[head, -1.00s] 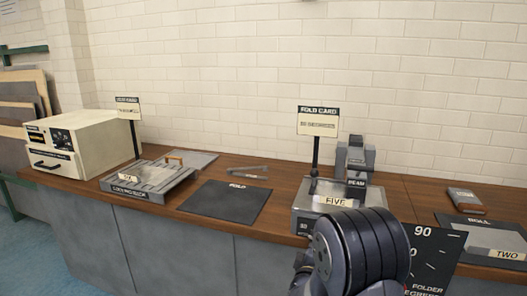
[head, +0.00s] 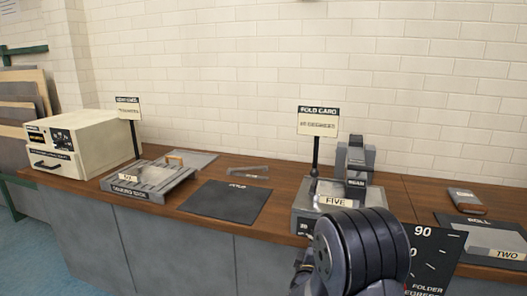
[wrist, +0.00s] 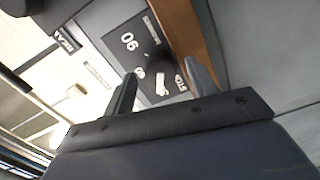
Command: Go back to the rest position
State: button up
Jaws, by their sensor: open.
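My gripper (wrist: 162,88) shows in the wrist view with its two dark fingers spread apart and nothing between them. In the head view my dark arm joint stands low in front of the counter, and the gripper itself is not visible there. The folder machine (head: 330,193) with its "FIVE" label sits on the counter behind the arm. The black dial panel (head: 432,255) marked 90 is to the right of the arm.
A brown wooden counter (head: 285,190) runs along the white brick wall. On it are a cream oven-like box (head: 95,140), a grey rack (head: 150,180), a black mat (head: 225,202), and a grey block (head: 467,199) near a labelled tray (head: 490,235). Sign cards stand on posts.

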jog(key=m+b, duration=0.3)
jog(key=m, duration=0.4)
jog(key=m+b, duration=0.3)
jog(key=m, duration=0.5)
jog(key=w+m+b, duration=0.1)
jog(key=m+b, duration=0.2)
jog(key=m, duration=0.5)
jog(key=shift+a+f, duration=0.1)
dwell(0.5)
